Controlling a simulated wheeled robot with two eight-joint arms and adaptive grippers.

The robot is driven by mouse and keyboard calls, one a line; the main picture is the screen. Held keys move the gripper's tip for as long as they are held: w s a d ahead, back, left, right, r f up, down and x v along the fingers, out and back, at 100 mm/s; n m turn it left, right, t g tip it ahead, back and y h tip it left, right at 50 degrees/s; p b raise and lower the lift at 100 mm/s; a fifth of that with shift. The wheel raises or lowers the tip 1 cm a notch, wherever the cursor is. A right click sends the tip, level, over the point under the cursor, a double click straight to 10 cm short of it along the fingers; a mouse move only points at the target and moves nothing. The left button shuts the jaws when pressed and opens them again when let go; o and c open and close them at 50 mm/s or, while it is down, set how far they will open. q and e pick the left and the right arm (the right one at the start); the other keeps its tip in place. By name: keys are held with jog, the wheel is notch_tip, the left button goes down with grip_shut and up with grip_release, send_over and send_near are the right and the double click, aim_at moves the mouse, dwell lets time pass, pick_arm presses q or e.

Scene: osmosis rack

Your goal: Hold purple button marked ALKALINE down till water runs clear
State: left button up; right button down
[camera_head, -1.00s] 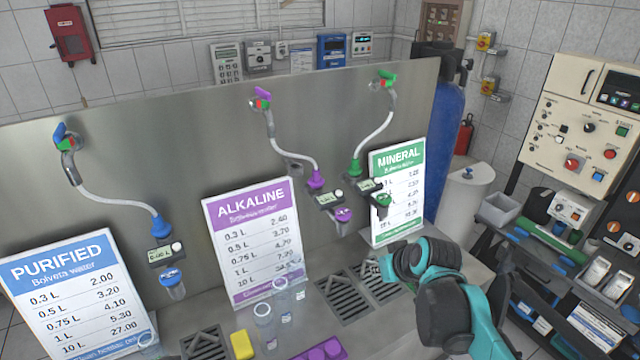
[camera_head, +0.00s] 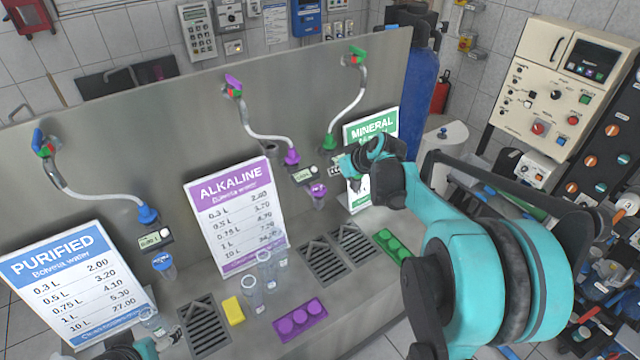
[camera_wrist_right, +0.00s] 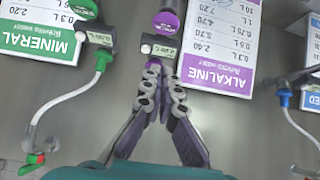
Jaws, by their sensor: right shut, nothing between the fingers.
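The ALKALINE sign (camera_head: 235,215) stands against the steel panel. Its dispenser has a purple hose fitting (camera_head: 291,156), a small display unit (camera_head: 304,175) and a purple nozzle (camera_head: 318,193). The right wrist view shows the nozzle (camera_wrist_right: 166,22) and the display unit with a round pale button (camera_wrist_right: 146,49). My right gripper (camera_head: 342,170) is shut and empty in front of the panel. Its fingertips (camera_wrist_right: 160,70) appear just below the display unit in the wrist view, overlapping the purple fitting; contact is unclear. My left gripper (camera_head: 150,346) is partly visible at the bottom edge, its fingers unclear.
Clear cups (camera_head: 265,265), a yellow sponge (camera_head: 233,310), a purple block (camera_head: 300,319) and a green block (camera_head: 391,245) are on the counter by the drain grates (camera_head: 325,260). The MINERAL sign (camera_head: 372,130) is partly behind my right arm.

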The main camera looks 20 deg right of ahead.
send_over(320, 190)
jog(key=f, duration=0.7)
jog(key=shift+s+d+p, duration=0.15)
jog(key=shift+s+p, duration=0.15)
jog(key=shift+s, duration=0.05)
notch_tip(320, 190, down, 2)
jog(key=shift+f, duration=1.05)
notch_tip(320, 190, down, 2)
jog(key=shift+s+b, duration=0.1)
jog(key=shift+b, duration=1)
jog(key=shift+r, duration=0.1)
jog(key=shift+s, duration=0.1)
dwell(4.0)
